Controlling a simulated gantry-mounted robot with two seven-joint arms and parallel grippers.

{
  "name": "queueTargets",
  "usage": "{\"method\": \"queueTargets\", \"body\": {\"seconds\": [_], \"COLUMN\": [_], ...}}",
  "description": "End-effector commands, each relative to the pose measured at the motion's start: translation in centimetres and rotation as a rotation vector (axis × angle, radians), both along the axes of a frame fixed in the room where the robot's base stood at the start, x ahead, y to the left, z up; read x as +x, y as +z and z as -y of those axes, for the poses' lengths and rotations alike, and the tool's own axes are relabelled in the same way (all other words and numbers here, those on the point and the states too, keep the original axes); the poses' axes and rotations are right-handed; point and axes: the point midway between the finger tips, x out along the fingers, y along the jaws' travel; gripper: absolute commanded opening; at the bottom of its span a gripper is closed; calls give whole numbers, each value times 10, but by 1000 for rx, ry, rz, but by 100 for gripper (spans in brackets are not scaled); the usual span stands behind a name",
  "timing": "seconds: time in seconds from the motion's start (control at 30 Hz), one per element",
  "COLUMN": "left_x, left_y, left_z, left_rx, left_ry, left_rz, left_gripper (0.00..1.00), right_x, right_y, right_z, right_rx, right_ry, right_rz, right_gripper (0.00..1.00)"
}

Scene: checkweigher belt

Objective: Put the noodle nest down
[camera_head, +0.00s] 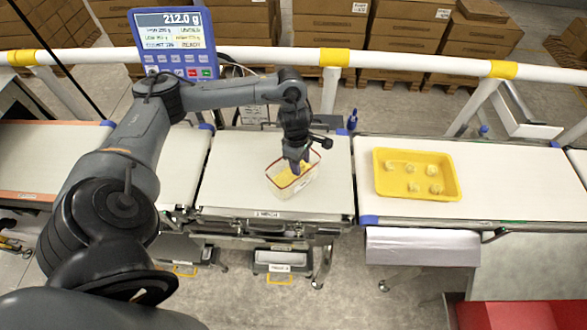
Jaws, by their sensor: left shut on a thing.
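My left gripper (297,167) reaches down from above into the opening of a clear box with a red-brown rim (302,186) on the middle weighing belt. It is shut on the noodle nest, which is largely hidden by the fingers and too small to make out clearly. Yellow contents show inside the box below the fingertips. I cannot tell whether the held nest touches them. Several pale noodle nests (435,189) lie apart in a yellow tray (381,190) on the right belt. My right gripper is not in view.
A blue display (175,45) behind the belts reads 212.0 g. A white rail (420,61) with yellow bands runs behind the belts. The right belt (515,190) is clear to the right of the tray. A red bin (510,315) is at the lower right.

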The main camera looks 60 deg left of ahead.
Motion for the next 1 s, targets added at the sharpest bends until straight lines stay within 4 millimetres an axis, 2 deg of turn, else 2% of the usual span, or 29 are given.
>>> {"method": "queueTargets", "body": {"seconds": [0.1, 0.27, 0.47, 0.7, 1.0], "left_x": [-5, -8, -8, -8, -7], "left_y": [-7, -14, -23, -52, -55], "left_z": [-16, -26, -26, -26, -26], "left_rx": [1, 1, -1, -1, 1], "left_ry": [4, 1, 1, 0, 0], "left_rz": [-1, 2, 0, 1, 3], "left_gripper": [19, 19, 19, 19, 19], "right_x": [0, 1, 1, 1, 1], "right_y": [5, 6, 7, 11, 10], "right_z": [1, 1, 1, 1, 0], "right_rx": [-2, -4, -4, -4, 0], "right_ry": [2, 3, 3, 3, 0], "right_rz": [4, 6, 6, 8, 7], "right_gripper": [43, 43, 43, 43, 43]}}
